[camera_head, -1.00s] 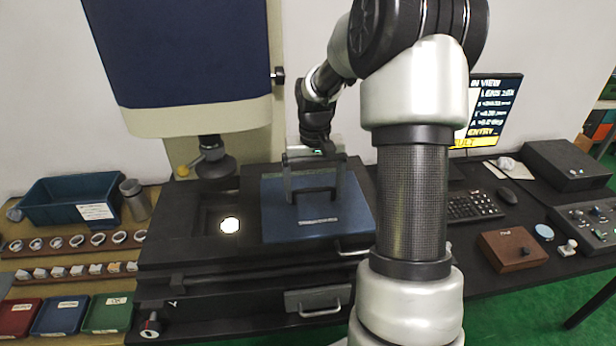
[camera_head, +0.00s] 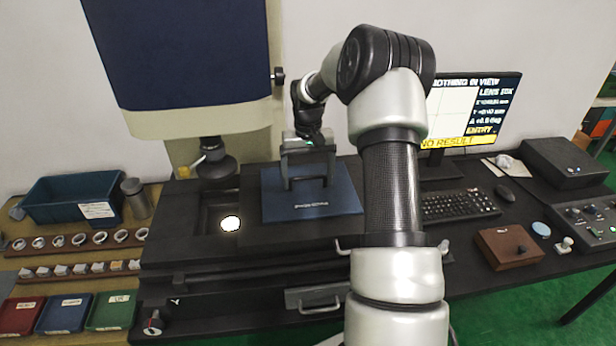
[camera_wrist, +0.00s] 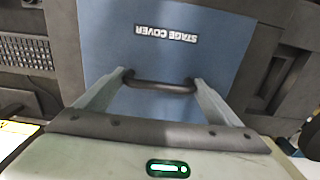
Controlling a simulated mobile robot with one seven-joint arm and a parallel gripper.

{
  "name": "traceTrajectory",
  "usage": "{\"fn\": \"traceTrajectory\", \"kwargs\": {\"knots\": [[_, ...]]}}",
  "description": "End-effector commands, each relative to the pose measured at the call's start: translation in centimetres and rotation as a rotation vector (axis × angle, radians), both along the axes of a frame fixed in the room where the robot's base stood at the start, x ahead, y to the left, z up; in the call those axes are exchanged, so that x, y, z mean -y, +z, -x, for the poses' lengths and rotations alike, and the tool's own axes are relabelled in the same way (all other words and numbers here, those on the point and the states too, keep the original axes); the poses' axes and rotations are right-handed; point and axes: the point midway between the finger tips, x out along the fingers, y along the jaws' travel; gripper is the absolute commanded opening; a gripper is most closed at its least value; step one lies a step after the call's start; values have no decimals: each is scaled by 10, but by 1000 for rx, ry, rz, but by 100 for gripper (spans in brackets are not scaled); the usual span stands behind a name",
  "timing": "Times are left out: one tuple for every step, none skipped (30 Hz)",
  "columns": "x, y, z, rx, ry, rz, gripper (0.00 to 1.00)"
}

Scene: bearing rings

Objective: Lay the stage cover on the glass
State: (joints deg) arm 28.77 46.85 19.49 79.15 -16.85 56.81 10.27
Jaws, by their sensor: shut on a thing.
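The stage cover (camera_head: 335,202) is a flat blue plate with a dark bar handle, lettered STAGE COVER in the wrist view (camera_wrist: 165,60). My gripper (camera_head: 306,184) is shut on the handle; in the wrist view the fingers (camera_wrist: 160,84) stand at both ends of the bar. The cover looks level over the right part of the dark stage; I cannot tell whether it touches it. A bright round lit spot (camera_head: 230,223) shows in the stage's recess to the left of the cover, uncovered. The glass's full outline is not clear.
The microscope head and lens (camera_head: 215,165) hang above the recess, behind the lit spot. Rings on a wooden rack (camera_head: 75,241), a blue bin (camera_head: 70,198) and small trays (camera_head: 60,314) lie left. A monitor (camera_head: 475,108), keyboard (camera_head: 458,207) and brown box (camera_head: 510,246) stand right.

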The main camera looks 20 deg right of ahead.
Motion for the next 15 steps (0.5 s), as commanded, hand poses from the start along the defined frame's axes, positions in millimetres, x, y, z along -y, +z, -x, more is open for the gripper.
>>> {"fn": "traceTrajectory", "kwargs": {"knots": [[0, 1, -1, 2, 0, 1, 52], [0, 1, 0, 2, 0, 1, 52], [0, 0, 0, 1, 0, 0, 52], [0, -1, 0, 1, 0, 0, 52], [0, -2, 0, 1, 0, 0, 52], [0, -3, 0, 0, 0, 1, 91], [0, -2, 0, 0, 0, 0, 96], [0, -2, 0, 0, 0, 0, 100], [0, -2, 0, 0, 0, 0, 100], [0, -2, 0, 0, 0, 0, 100], [0, -2, 0, 0, 0, 0, 100], [0, -2, 0, 0, 0, 0, 100], [0, -2, 0, 0, 0, 0, 100], [0, -2, 0, 0, 0, 0, 100], [0, -1, 0, 0, 0, 0, 100]]}}
